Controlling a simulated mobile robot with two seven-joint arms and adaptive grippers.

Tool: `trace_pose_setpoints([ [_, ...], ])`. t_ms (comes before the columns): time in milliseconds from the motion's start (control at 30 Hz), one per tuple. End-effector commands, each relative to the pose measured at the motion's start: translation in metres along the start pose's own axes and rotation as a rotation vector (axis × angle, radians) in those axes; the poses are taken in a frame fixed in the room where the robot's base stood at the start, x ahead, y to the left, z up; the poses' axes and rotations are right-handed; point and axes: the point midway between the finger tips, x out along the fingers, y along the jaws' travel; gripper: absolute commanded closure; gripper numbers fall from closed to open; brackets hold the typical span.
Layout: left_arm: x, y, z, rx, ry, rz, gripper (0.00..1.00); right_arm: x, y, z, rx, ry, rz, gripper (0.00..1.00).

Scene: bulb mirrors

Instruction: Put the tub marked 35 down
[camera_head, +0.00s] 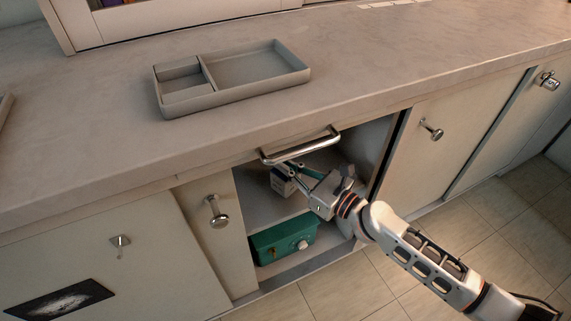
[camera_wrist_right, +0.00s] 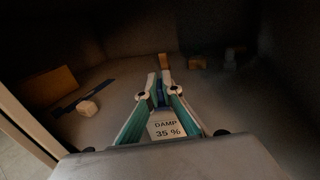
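The tub marked 35 (camera_wrist_right: 165,128) shows in the right wrist view as a pale face reading "DAMP 35 %" between my right fingers. In the head view a small pale box (camera_head: 282,183), apparently this tub, is inside the upper part of the open cupboard, under my fingertips. My right gripper (camera_head: 291,168) reaches in from the right, below the counter's bar handle. Its fingers (camera_wrist_right: 158,88) are close together around a narrow blue part, seemingly the tub's. I cannot tell whether the tub's underside touches the shelf (camera_head: 256,210). My left gripper is out of view.
A green box (camera_head: 280,243) with a pale knob sits on the lower level. The bar handle (camera_head: 300,147) juts out close above my gripper. Small blocks (camera_wrist_right: 88,108) lie deeper in the cupboard. A grey divided tray (camera_head: 232,78) rests on the counter.

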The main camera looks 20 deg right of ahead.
Motion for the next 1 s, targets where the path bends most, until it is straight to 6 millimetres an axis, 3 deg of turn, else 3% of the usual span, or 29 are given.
trace_pose_setpoints([
  [33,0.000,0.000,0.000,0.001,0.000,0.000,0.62,0.000,0.000,0.000,0.000,0.000,0.000,0.87],
  [67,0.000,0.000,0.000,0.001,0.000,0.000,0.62,0.000,0.000,0.000,-0.001,0.000,0.000,0.80],
  [100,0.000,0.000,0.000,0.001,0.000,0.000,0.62,0.000,0.000,0.000,-0.001,0.000,0.000,0.78],
  [533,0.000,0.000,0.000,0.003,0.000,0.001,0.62,-0.001,0.001,0.004,-0.001,0.000,0.002,0.78],
  [1000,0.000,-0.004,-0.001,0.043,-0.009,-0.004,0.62,-0.083,0.001,0.002,0.003,0.003,0.000,0.78],
])
